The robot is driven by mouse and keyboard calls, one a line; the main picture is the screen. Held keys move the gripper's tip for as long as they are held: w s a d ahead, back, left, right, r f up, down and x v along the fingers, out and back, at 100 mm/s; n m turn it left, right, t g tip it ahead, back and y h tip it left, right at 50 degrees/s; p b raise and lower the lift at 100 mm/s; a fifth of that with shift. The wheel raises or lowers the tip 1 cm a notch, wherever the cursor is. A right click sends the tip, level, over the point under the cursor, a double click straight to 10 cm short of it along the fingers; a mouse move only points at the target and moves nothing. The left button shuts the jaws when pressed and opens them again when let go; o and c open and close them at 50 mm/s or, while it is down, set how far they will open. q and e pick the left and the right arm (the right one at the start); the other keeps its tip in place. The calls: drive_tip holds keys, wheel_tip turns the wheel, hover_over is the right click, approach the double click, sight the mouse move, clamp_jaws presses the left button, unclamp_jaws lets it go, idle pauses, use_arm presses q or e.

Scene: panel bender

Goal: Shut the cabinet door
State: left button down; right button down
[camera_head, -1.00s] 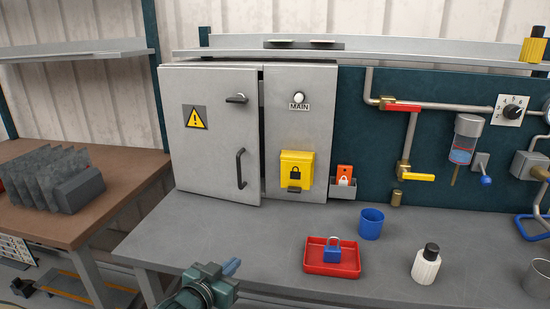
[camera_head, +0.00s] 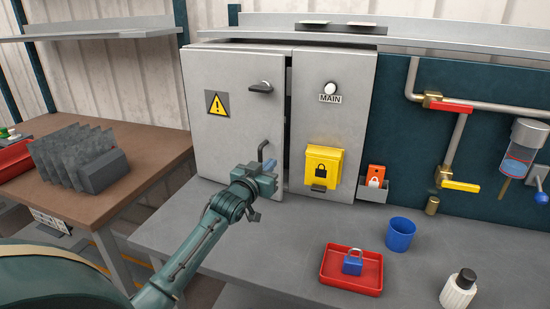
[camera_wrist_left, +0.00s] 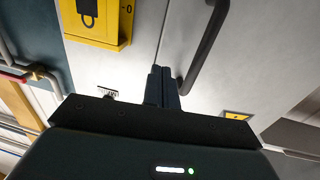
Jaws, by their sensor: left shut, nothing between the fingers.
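The grey cabinet door (camera_head: 235,120), with a yellow warning sign, stands slightly ajar. A dark gap shows between its right edge and the fixed MAIN panel (camera_head: 330,125). The door has a small dark latch (camera_head: 260,87) and a long dark handle, partly hidden behind my gripper; the handle (camera_wrist_left: 207,45) shows clearly in the left wrist view. My left gripper (camera_head: 269,166) is shut and empty in front of the door's lower right part. In the left wrist view its fingertips (camera_wrist_left: 162,72) lie beside the handle, near the door's edge. I cannot tell whether they touch the door.
A yellow lock box (camera_head: 323,166) is on the fixed panel. A red tray (camera_head: 340,286) with a blue padlock (camera_head: 352,264), a blue cup (camera_head: 400,234) and a white bottle (camera_head: 459,290) stand on the bench (camera_head: 250,235) to the right.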

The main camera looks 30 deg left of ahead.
sight(280, 155)
use_arm(q)
drive_tip(key=shift+w+a, duration=0.1)
drive_tip(key=shift+w, duration=1.8)
use_arm(e)
drive_tip(key=shift+w+d+r, duration=0.1)
drive_tip(key=shift+w+d, duration=0.05)
drive_tip(key=shift+w, duration=0.1)
